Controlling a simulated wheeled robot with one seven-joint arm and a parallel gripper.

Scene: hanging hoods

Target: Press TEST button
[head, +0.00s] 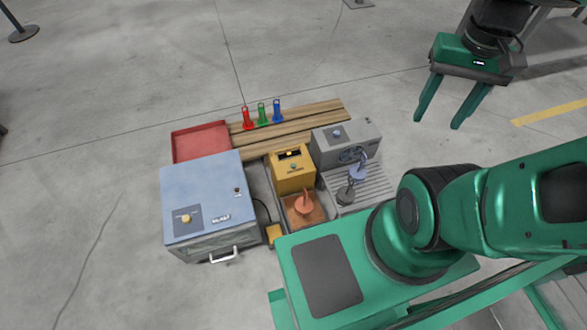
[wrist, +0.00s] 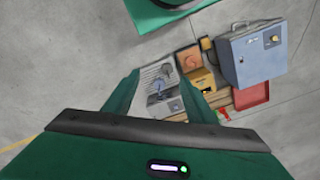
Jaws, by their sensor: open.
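No lettering reading TEST can be made out. A blue box (head: 205,190) at the left has a yellow round knob or button (head: 185,217) on a dark plate, a small white label (head: 221,218) and a front handle. A yellow box (head: 292,172) in the middle has a dark display and a small round button (head: 293,167). A grey box (head: 340,145) at the right has a blue-grey knob (head: 337,132). My gripper (head: 440,117) hangs at the upper right, open and empty, well apart from the boxes. In the wrist view its fingers (wrist: 165,80) are spread, with the boxes far beyond them.
A red tray (head: 198,142) lies behind the blue box. Red, green and blue upright pieces (head: 262,115) stand on wooden planks (head: 320,108). An orange item (head: 304,203) and dark and blue items (head: 357,172) stand before the boxes.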

